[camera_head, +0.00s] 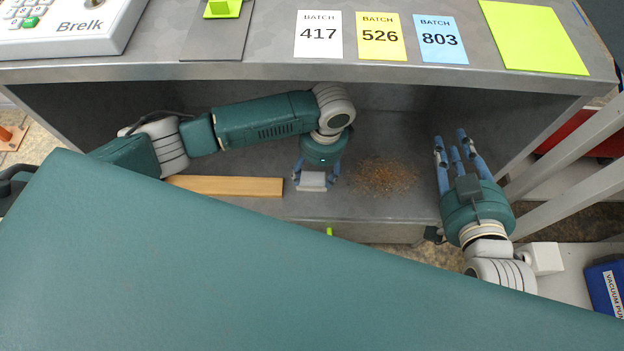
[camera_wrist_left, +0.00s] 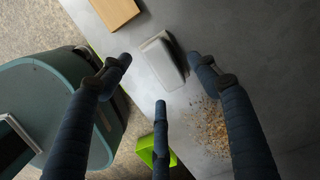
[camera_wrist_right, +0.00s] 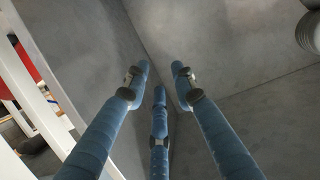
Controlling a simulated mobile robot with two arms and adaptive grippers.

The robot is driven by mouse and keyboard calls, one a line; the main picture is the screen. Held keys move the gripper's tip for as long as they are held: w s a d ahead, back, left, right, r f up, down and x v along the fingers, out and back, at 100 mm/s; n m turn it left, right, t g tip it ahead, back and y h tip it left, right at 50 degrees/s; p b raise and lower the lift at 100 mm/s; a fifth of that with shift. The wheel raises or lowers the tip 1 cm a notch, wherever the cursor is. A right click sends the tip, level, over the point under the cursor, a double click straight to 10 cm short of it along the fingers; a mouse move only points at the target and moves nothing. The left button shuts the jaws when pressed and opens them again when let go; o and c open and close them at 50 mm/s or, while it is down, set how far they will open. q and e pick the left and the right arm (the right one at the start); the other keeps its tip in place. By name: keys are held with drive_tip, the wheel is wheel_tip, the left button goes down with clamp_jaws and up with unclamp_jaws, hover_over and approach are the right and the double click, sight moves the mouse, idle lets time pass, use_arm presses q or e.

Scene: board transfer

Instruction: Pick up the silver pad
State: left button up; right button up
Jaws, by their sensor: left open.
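The silver pad (camera_head: 312,181) lies on the grey shelf inside the bench, between a wooden block and a patch of brown crumbs. My left gripper (camera_head: 317,176) is over the pad with its blue fingers apart, on both sides of it. In the left wrist view the pad (camera_wrist_left: 163,60) is a pale block just beyond and between the open fingertips (camera_wrist_left: 160,75); I cannot tell whether they touch it. My right gripper (camera_head: 460,145) is at the right end of the shelf, fingers spread and empty.
The wooden block (camera_head: 225,186) lies left of the pad, and the crumbs (camera_head: 385,176) lie to its right. Overhead is the bench top (camera_head: 270,50) with batch cards 417 (camera_head: 318,35), 526 (camera_head: 380,37) and 803 (camera_head: 440,40). White rails (camera_head: 570,150) stand at the right.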

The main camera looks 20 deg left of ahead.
sight(312, 179)
use_arm(q)
drive_tip(key=f, duration=0.1)
drive_tip(key=f+b, duration=0.1)
drive_tip(key=f, duration=0.1)
drive_tip(key=shift+s+a+f+b, duration=0.1)
drive_tip(key=shift+a+f+b, duration=0.15)
drive_tip(key=shift+f+b, duration=0.1)
drive_tip(key=shift+f, duration=0.1)
drive_tip(key=c, duration=1.3)
use_arm(e)
wheel_tip(312, 179, up, 11)
drive_tip(key=w+a+t+y, duration=0.1)
drive_tip(key=t, duration=0.4)
drive_tip(key=shift+w+a+f+y, duration=0.15)
drive_tip(key=shift+w+a+y, duration=0.05)
drive_tip(key=shift+a+y, duration=0.2)
